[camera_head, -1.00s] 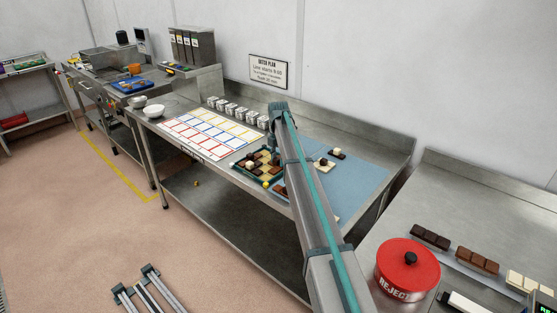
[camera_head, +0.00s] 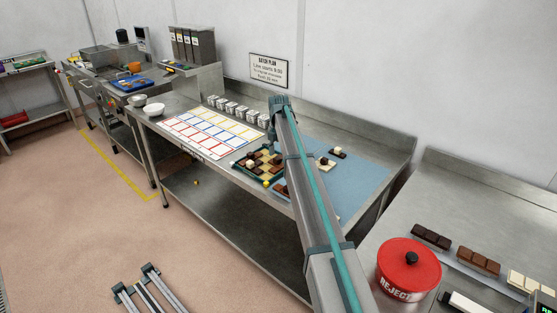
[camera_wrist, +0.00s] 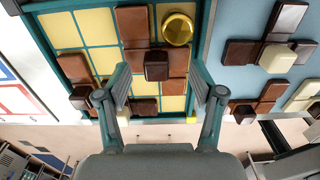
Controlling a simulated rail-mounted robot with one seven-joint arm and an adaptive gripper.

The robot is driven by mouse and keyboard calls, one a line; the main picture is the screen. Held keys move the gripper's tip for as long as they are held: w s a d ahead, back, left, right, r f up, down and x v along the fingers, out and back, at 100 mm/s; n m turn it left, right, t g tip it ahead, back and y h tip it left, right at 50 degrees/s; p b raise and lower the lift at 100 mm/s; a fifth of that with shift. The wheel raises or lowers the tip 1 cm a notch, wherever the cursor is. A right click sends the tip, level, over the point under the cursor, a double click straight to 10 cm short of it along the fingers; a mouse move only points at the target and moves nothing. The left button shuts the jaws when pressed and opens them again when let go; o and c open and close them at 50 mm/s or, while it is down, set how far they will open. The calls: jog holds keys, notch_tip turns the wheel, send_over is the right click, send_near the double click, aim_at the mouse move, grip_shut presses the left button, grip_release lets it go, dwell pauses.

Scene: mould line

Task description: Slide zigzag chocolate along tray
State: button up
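The tray (camera_wrist: 91,31) has a teal rim and yellow cells. It also shows in the head view (camera_head: 238,168), partly behind my arm. On it, a stepped brown chocolate (camera_wrist: 132,25) with a dark square knob (camera_wrist: 157,67) appears to be the zigzag piece; its full outline is partly hidden. My gripper (camera_wrist: 160,82) is open, with one finger on each side of that knob. I see no finger touching it. Another brown chocolate (camera_wrist: 73,68) with a dark knob lies left of the left finger. A round gold knob (camera_wrist: 178,28) sits beyond the fingers.
More knobbed chocolates (camera_wrist: 270,52) lie on the blue mat (camera_wrist: 232,73) right of the tray. A white sheet with coloured frames (camera_head: 205,132) lies left of the tray in the head view. A red reject tub (camera_head: 408,268) stands on the right bench.

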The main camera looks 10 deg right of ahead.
aim_at(279, 158)
notch_tip(279, 158, up, 9)
dwell(0.3)
jog(key=shift+s, duration=0.1)
